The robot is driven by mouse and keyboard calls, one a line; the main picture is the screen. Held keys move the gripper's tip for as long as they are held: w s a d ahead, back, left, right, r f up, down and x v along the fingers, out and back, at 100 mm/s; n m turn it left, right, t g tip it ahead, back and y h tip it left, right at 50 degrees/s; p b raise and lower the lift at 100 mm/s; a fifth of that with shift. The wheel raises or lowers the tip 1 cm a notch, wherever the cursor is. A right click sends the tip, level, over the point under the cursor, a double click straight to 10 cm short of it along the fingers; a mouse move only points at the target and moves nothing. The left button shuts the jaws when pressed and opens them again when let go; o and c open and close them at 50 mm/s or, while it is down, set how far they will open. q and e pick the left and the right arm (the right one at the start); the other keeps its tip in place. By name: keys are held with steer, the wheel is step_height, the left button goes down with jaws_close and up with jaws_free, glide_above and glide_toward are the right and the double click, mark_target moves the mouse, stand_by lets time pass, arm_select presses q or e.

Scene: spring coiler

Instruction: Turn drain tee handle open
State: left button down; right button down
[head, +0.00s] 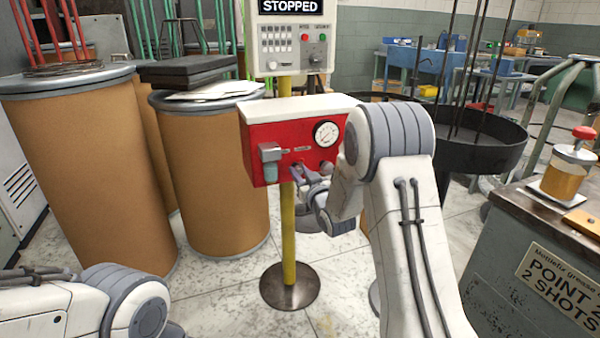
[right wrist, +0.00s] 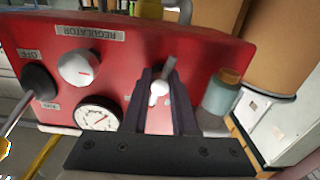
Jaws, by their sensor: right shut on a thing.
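The red panel box (head: 262,133) with a white top stands on a yellow post in the head view. Its red face (right wrist: 130,58) fills much of the right wrist view, seen upside down. A small pale handle with a grey lever (right wrist: 161,88) sits on that face between my right fingers. My right gripper (head: 302,175) is at the lower front of the box, shut on this handle; its dark fingers (right wrist: 158,98) show on both sides of it. In the head view the handle is mostly hidden by the gripper. My left arm shows at bottom left, its gripper out of view.
Beside the handle are a filter bowl (right wrist: 221,92), a gauge (right wrist: 97,114), a regulator knob (right wrist: 79,69) and a black knob (right wrist: 39,82). Brown drums (head: 212,170) stand left, a dark round pan (head: 475,145) and grease bench (head: 490,250) right.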

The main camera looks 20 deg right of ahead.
steer(key=m, duration=0.5)
steer(key=shift+m+p, duration=0.3)
stand_by(0.5)
steer(key=c, duration=0.7)
jaws_free()
steer(key=shift+s, duration=0.1)
steer(key=s+p, duration=0.1)
steer(key=s, duration=0.9)
steer(key=shift+s+d, duration=0.2)
